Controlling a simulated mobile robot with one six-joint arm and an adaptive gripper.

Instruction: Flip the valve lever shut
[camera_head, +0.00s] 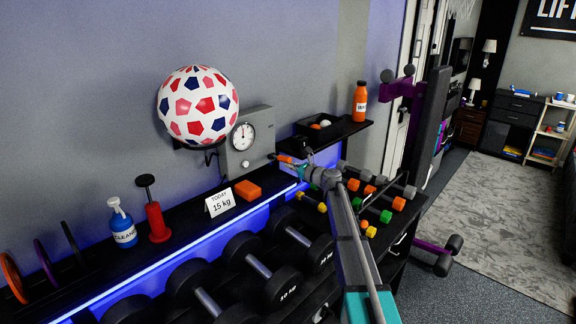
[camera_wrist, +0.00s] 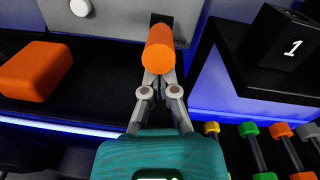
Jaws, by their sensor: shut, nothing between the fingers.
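The valve lever (camera_head: 284,158) has an orange grip and sticks out from the lower right of a grey box (camera_head: 248,140) with a round dial on the wall-side shelf. In the wrist view the orange lever (camera_wrist: 158,50) points toward me, with part of a printed word, "PEN", beside its base. My gripper (camera_head: 301,168) is at the lever's outer end. In the wrist view my gripper (camera_wrist: 159,80) is shut and empty, its fingertips just below the lever's end. I cannot tell whether they touch it. The lever's underside is hidden.
An orange block (camera_head: 248,190) lies on the shelf left of the lever. A black block marked 1 (camera_wrist: 283,50) stands to the right. Dumbbells (camera_head: 262,268) fill the rack below. A raised black tray (camera_head: 322,128) and an orange bottle (camera_head: 360,101) are at right.

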